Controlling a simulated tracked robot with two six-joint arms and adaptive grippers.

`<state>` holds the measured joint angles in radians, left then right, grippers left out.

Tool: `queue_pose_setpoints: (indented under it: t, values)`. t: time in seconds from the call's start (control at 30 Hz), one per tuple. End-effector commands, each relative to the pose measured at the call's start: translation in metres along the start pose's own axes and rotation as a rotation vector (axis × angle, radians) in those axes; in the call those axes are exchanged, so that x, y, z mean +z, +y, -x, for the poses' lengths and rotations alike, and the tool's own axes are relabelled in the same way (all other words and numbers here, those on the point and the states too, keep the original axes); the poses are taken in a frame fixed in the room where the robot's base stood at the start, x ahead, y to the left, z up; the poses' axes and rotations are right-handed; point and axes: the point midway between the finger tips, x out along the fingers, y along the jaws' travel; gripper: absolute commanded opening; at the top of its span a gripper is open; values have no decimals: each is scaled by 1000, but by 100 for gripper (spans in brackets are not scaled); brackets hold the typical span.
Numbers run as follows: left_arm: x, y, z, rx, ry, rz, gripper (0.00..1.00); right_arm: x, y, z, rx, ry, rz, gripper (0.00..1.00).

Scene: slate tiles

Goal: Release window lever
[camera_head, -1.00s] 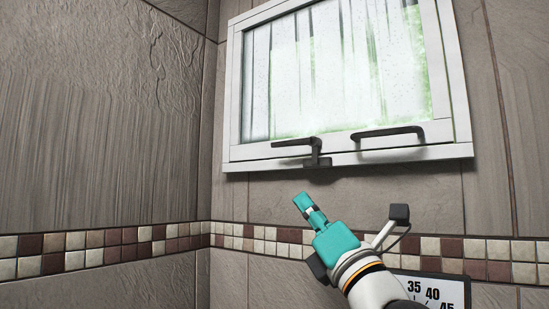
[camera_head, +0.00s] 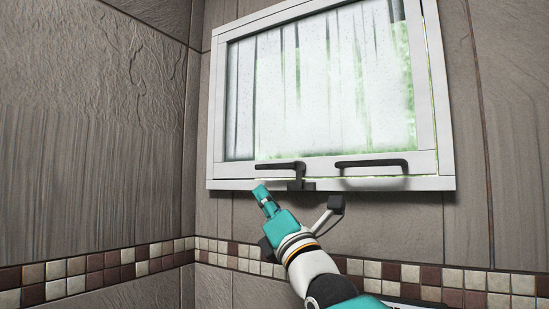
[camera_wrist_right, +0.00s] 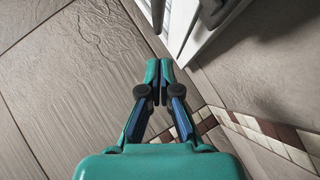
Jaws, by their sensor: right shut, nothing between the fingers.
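The dark window lever (camera_head: 280,166) sits on the lower frame of the white window (camera_head: 218,120). Its arm lies about level and points left from a short upright mount. A separate dark bar handle (camera_head: 372,163) is to its right. My right gripper (camera_head: 259,190) is shut and empty, just below the lever's left end in the head view; I cannot tell if it touches. In the wrist view its fingertips (camera_wrist_right: 158,70) are together, with the white window frame (camera_wrist_right: 188,28) and dark parts beyond them, which I cannot surely identify. My left gripper is not in view.
A tiled wall (camera_head: 90,130) meets the window wall at a corner to the left. A mosaic tile band (camera_head: 95,268) runs below the window. The wall below the window is flat, and the space left of my right gripper is clear.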

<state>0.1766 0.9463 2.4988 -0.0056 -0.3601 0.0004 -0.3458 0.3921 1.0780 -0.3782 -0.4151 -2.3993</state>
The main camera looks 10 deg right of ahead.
Motion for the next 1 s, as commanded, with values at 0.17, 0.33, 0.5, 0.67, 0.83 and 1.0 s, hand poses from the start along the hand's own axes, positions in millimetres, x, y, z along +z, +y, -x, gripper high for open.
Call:
queue_pose_setpoints:
  t: [0.17, 0.33, 0.5, 0.67, 0.83, 1.0]
  values:
    - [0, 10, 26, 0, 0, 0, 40, 20, 2, -20, -1, 0, 1, 0]
    - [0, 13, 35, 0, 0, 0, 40, 27, 1, -26, -1, 1, 0, 0]
    - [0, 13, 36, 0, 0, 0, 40, 28, 0, -28, -1, 1, -1, 0]
    - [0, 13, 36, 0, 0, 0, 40, 28, 0, -27, 0, 1, -2, 0]
    - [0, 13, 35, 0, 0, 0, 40, 32, -4, -26, 0, -2, -1, 0]
    - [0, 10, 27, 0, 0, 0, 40, 31, -5, -24, 2, -22, -3, 0]
